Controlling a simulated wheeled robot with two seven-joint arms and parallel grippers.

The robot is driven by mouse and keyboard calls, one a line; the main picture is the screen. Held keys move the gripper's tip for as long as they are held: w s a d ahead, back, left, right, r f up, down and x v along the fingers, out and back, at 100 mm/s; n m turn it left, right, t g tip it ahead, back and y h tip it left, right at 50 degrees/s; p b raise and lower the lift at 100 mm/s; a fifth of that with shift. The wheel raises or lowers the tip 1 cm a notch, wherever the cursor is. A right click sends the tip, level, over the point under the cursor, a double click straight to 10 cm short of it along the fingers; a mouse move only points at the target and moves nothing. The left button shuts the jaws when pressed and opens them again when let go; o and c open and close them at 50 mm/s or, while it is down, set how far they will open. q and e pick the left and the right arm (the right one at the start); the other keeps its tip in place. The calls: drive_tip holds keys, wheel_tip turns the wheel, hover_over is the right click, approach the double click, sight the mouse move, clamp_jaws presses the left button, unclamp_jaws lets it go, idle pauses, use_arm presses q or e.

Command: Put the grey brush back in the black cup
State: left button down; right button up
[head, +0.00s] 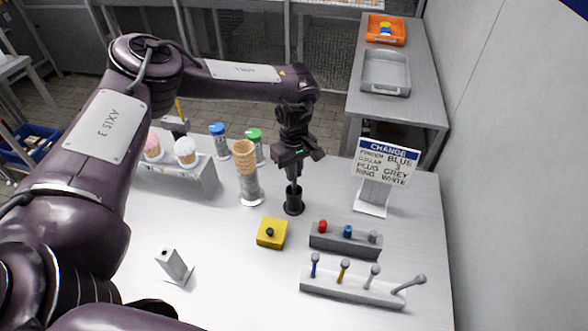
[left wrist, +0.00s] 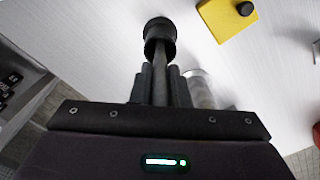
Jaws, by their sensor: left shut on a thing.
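The black cup (head: 293,206) stands upright on the white table, right of the cone stack. My left gripper (head: 294,178) is directly above it, pointing down, with its fingers close to the rim. In the left wrist view, the gripper (left wrist: 160,88) is shut on the grey brush (left wrist: 159,62), seen as a thin grey rod between the fingers. The rod's far end reaches into the mouth of the black cup (left wrist: 160,28). The brush's lower end is hidden inside the cup. My right gripper is not in view.
A stack of cones (head: 246,160) stands close left of the cup. A yellow block with a black knob (head: 271,233) is in front. A grey rack with coloured plugs (head: 345,240) and a rack of scoops (head: 352,288) lie front right. A sign (head: 387,163) stands at right.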

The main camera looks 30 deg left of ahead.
use_arm(q)
drive_tip(key=c, duration=1.3)
unclamp_jaws()
drive_tip(key=shift+r, duration=0.1)
wheel_tip(320, 180, up, 8)
drive_tip(key=shift+f+b, duration=0.15)
drive_tip(key=shift+b, duration=0.9)
drive_tip(key=shift+f, duration=0.1)
